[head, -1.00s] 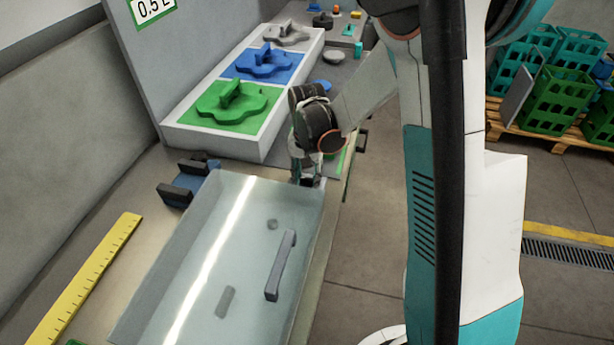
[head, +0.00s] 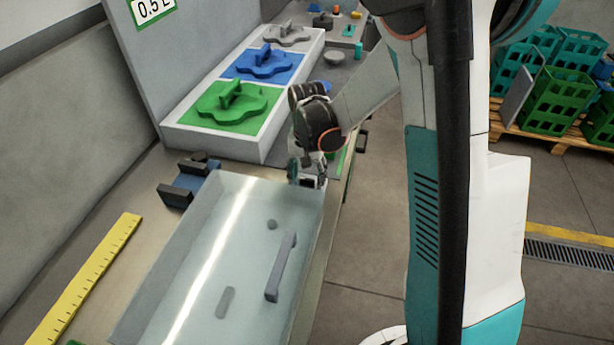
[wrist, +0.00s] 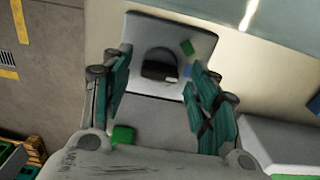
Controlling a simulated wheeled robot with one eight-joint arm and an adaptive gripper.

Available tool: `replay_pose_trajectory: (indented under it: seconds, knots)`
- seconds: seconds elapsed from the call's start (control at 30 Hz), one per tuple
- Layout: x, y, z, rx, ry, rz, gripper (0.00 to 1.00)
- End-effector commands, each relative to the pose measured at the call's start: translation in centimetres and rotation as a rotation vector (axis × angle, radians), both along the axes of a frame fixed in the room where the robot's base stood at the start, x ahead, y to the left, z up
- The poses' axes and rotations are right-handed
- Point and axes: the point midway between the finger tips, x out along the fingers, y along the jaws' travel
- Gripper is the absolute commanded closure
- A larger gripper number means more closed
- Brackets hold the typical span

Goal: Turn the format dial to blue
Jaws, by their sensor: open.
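The format dial is a dark round knob (wrist: 160,65) on a light grey plate (wrist: 190,28) in the wrist view. A small white mark shows on its lower right edge. A green patch (wrist: 187,47) lies to the upper right of the knob, and a blue patch (wrist: 188,70) lies to its right, partly behind a finger. My gripper (wrist: 160,92) is open, its teal fingers apart on the left and right in front of the knob; I cannot tell whether they touch it. In the head view my gripper (head: 307,180) is at the clear cover's far right corner and hides the dial.
The clear cover (head: 215,250) with a grey handle (head: 281,267) lies close in front of my gripper. A white block (head: 215,145) with green, blue and grey shaped parts stands behind to the left. A yellow ruler (head: 85,280) lies at left. Crates (head: 555,95) stand at right.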

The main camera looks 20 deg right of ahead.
Motion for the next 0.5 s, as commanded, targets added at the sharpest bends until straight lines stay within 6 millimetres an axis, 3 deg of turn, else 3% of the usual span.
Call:
replay_pose_trajectory:
  seconds: [0.5]
  knots:
    - [0.0,0.0,9.2,0.000,0.000,0.000,0.45]
